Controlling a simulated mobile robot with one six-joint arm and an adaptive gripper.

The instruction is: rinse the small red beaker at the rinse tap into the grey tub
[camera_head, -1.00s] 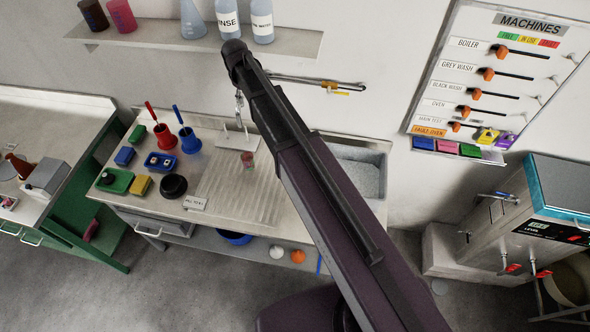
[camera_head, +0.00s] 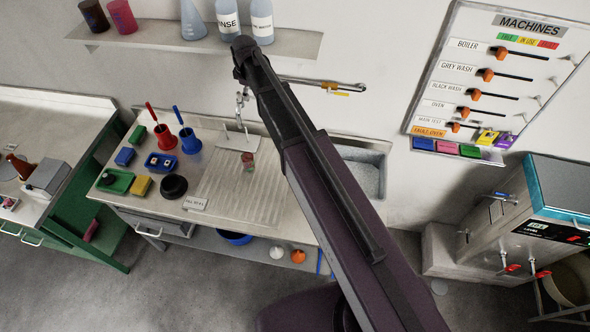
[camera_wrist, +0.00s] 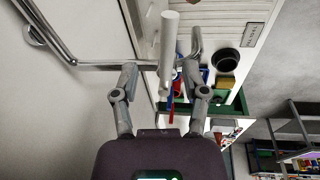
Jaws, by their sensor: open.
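The small red beaker (camera_head: 248,161) stands on the ribbed drainboard, just in front of a white pegged stand (camera_head: 238,141). My gripper (camera_head: 242,98) is open and empty, above and behind the beaker, near the wall. In the wrist view my gripper (camera_wrist: 160,72) shows its two fingers spread, with a white upright peg between them in the picture. The rinse tap (camera_head: 305,82) is a wall pipe with an orange handle and yellow tag. The grey tub (camera_head: 362,170) is set into the counter at the right, partly hidden by my arm.
Red and blue holders with brushes, a blue tray (camera_head: 161,164), a green tray (camera_head: 116,181) and a black round dish (camera_head: 173,187) stand left of the drainboard. A bottle shelf (camera_head: 200,40) hangs above.

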